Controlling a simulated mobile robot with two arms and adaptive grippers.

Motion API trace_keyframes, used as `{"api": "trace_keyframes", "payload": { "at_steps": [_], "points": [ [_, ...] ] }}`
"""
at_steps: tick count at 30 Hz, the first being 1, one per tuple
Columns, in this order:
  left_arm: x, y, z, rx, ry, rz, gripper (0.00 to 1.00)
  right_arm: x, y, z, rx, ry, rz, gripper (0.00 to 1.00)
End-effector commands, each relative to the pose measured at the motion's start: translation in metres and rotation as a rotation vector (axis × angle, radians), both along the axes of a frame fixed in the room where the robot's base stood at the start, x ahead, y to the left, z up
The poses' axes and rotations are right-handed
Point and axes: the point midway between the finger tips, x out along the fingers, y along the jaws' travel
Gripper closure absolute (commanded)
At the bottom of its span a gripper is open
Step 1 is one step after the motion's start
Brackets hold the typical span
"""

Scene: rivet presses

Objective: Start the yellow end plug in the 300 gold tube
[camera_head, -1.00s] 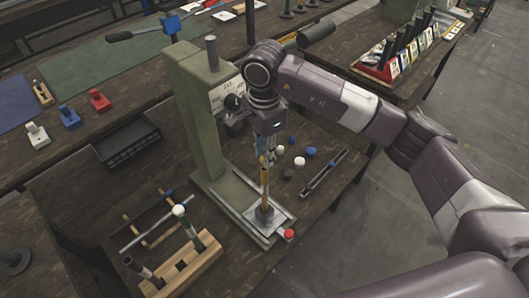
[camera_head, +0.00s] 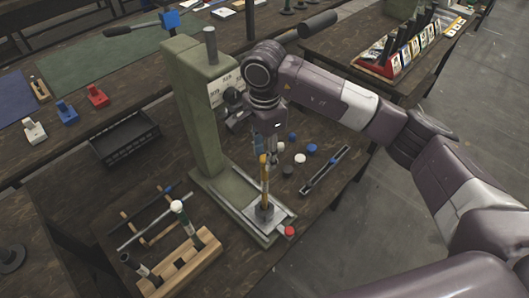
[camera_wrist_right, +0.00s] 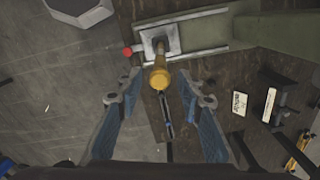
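The gold tube (camera_head: 264,184) stands upright in a grey socket (camera_head: 263,213) on the green press's base plate. The yellow end plug (camera_head: 263,158) is at the tube's top, in line with it; how deep it sits cannot be told. In the right wrist view the plug's round yellow face (camera_wrist_right: 159,80) shows between and beyond my spread fingers, apart from both. My right gripper (camera_head: 262,148) is just above the plug, pointing down, open and empty in the wrist view (camera_wrist_right: 160,99). My left gripper is not in view.
The press column (camera_head: 200,115) stands close left of my right gripper. A red button (camera_head: 290,231) is on the base's front corner. Loose caps (camera_head: 300,158) and a slotted dark rail (camera_head: 325,170) lie right. A wooden rack (camera_head: 185,264) with tubes stands front left.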

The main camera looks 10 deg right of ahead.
Motion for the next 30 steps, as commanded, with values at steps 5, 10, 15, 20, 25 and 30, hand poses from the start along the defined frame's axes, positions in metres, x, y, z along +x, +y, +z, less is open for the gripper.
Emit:
{"api": "trace_keyframes", "payload": {
  "at_steps": [5, 10, 15, 20, 25, 30],
  "points": [
    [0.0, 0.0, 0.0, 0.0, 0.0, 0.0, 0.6, 0.0, 0.0, 0.0, 0.0, -0.001, 0.0, 0.6],
    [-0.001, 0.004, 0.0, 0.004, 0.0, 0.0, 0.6, 0.001, 0.0, 0.004, 0.001, -0.002, 0.0, 0.6],
    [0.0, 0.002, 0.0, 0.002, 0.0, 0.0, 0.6, 0.002, 0.0, 0.027, 0.001, -0.005, 0.001, 0.6],
    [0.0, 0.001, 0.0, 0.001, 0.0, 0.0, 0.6, 0.001, 0.0, 0.054, 0.001, -0.003, 0.0, 0.6],
    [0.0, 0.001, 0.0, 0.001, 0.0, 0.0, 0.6, 0.001, 0.0, 0.071, 0.001, -0.002, 0.0, 0.6],
    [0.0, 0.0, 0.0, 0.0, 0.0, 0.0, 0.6, 0.001, 0.0, 0.075, 0.0, 0.0, 0.0, 0.6]
  ]
}}
